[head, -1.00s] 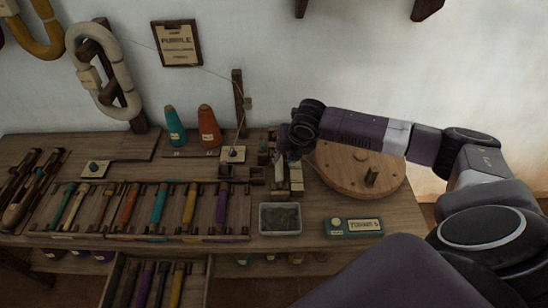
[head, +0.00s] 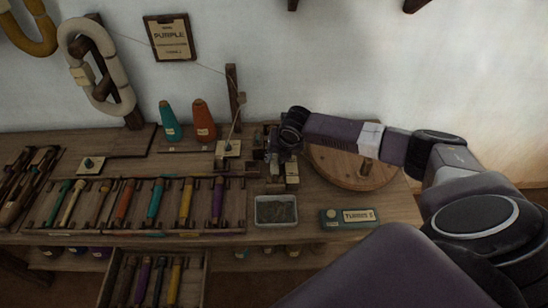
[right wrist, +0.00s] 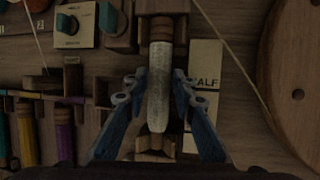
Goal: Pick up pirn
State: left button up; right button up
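A pirn (right wrist: 160,88) wound with pale yarn lies lengthwise between dark wooden end blocks in the right wrist view. My right gripper (right wrist: 157,88) is open, with one blue finger on each side of the pirn and what looks like a narrow gap beside it. In the head view my right gripper (head: 275,157) is low over the wooden stand at the bench's right part, and hides the pirn there. My left gripper is not in view.
A rack (head: 98,228) of several coloured pirns lies left of my gripper. A round wooden disc (head: 338,177) stands close on the right. A metal tray (head: 276,221) and a green counter box (head: 346,219) sit in front. An upright post (head: 232,92) with thread stands behind left.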

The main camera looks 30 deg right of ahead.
jog(key=shift+f, duration=0.2)
dwell(0.3)
jog(key=shift+c, duration=0.6)
grip_shut()
